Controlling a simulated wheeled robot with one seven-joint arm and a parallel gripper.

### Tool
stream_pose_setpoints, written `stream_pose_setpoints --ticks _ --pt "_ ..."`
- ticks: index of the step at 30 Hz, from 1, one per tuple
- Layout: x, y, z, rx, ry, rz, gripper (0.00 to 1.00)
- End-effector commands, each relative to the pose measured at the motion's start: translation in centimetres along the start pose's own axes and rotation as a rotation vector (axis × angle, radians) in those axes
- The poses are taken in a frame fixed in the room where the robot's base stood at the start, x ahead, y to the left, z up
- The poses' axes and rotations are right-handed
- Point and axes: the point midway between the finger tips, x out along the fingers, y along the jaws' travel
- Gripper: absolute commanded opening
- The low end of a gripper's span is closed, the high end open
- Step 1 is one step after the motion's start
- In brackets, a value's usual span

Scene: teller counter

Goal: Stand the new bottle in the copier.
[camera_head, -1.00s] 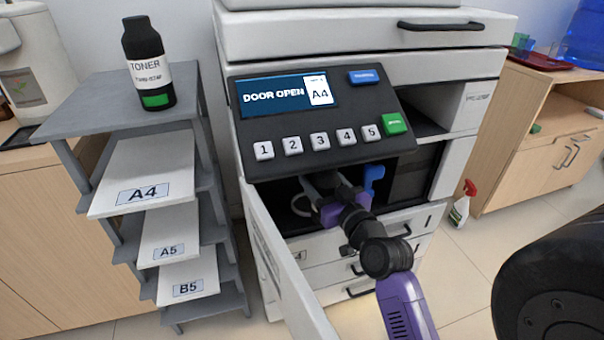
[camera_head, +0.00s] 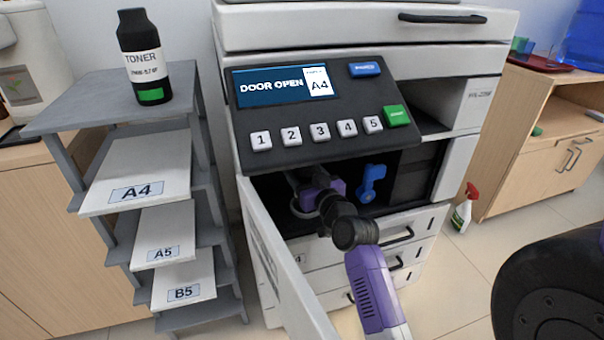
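The toner bottle (camera_head: 143,62), black with a white TONER label and a green patch, stands upright on top of the grey paper rack, apart from my gripper. The copier (camera_head: 360,24) has its front door (camera_head: 283,262) swung open, and its screen (camera_head: 283,87) reads DOOR OPEN. My gripper (camera_head: 304,190) is inside the dark opening below the button panel. Its fingers are mostly hidden by my own wrist and shadow, so I cannot tell whether they hold anything. A blue lever (camera_head: 371,184) is inside the opening, to the right of my gripper.
The grey rack (camera_head: 68,118) at left holds paper stacks marked A4, A5 and B5. The open door stands left of my arm. A spray bottle (camera_head: 463,212) is on the floor by the wooden cabinet (camera_head: 530,150) at right.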

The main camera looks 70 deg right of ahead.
Motion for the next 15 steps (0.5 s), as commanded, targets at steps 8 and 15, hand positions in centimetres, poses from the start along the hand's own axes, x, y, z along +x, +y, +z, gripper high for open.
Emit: stream_pose_setpoints --ticks 8,15 --pt "0.0 -0.03 0.18 0.0 0.001 -0.001 0.6" --pt "0.0 -0.01 0.06 0.0 0.001 0.0 0.8"
